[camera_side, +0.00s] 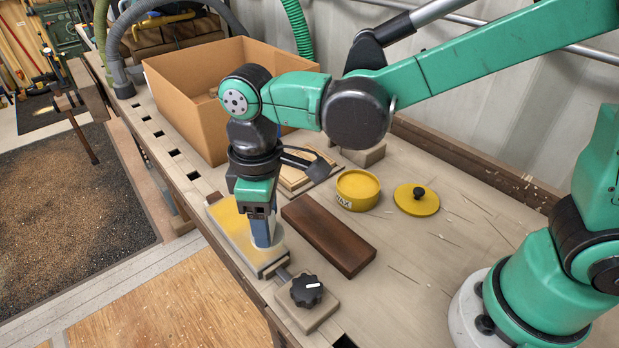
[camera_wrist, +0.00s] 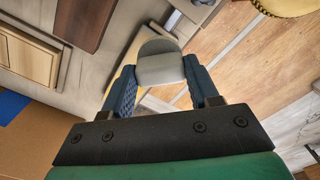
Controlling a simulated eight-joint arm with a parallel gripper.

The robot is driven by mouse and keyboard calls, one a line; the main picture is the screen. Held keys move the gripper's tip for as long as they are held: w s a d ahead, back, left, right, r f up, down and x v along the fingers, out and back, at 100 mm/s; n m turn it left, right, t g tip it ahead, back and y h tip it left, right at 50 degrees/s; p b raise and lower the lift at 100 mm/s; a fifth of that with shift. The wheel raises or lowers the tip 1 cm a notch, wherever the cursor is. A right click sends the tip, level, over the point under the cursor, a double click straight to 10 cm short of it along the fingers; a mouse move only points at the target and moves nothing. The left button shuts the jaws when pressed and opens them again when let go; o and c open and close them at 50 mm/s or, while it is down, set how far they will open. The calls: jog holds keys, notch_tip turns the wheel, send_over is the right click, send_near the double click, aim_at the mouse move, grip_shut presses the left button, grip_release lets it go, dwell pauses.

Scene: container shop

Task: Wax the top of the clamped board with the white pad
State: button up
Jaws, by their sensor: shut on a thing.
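My gripper (camera_side: 263,232) points down over the near end of the clamped board (camera_side: 229,219). In the wrist view its blue fingers are shut on the sides of the white pad (camera_wrist: 161,69), which looks pale grey there. The pad is low at the board's top; I cannot tell for sure whether it touches. The board's top looks yellow and partly shiny, and my gripper hides part of it. A clamp with a black knob (camera_side: 307,290) is at its near end. The open yellow wax tin (camera_side: 358,191) stands to the right, its lid (camera_side: 416,200) beside it.
A dark brown board (camera_side: 328,235) lies close to the right of the clamped board. A large cardboard box (camera_side: 185,115) and a pale wooden piece (camera_side: 295,180) are behind. The bench's left edge drops off beside the clamped board.

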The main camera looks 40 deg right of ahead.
jog(key=shift+r, duration=1.6)
jog(key=shift+f, duration=0.2)
jog(key=shift+f, duration=3.75)
jog(key=shift+w, duration=0.35)
grip_shut()
jog(key=shift+w+f, duration=0.2)
jog(key=shift+w, duration=3.35)
jog(key=shift+s, duration=3.85)
jog(key=shift+s+r, duration=0.1)
jog(key=shift+r, duration=4.05)
